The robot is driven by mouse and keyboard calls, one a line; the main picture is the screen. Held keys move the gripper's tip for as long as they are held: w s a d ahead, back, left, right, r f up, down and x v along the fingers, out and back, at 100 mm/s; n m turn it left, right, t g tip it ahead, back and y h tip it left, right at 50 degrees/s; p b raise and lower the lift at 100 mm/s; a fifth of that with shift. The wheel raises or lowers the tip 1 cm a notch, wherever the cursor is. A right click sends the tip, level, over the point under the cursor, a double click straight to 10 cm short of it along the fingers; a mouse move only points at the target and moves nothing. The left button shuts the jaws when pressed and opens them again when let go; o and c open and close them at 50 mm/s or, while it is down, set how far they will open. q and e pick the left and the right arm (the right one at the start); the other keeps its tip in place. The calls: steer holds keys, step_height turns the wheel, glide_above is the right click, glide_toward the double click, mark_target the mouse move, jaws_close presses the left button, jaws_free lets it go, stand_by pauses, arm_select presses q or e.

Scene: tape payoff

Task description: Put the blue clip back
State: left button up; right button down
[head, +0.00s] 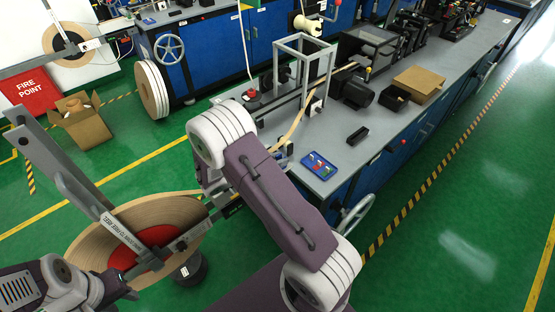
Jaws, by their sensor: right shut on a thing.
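A small blue tray (321,166) lies on the near left part of the bench, with small red, green and pale pieces in it. I cannot make out the blue clip for certain. My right gripper (228,200) is beside the large tape reel (170,212), left of the bench and away from the tray. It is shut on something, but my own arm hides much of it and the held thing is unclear. My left gripper (125,289) is at the lower left, by the near edge of the reel; its fingers are too unclear to tell open from shut.
The reel has a red centre and a long grey bar (122,232) across it. The grey bench (345,190) carries a metal frame (303,62), a black motor (355,92), a small black block (358,135) and a cardboard box (419,82). Green floor right of the bench is clear.

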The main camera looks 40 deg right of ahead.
steer(key=shift+s+f, duration=0.1)
steer(key=shift+f, duration=0.05)
steer(key=c, duration=1.2)
jaws_free()
steer(key=shift+c, duration=0.2)
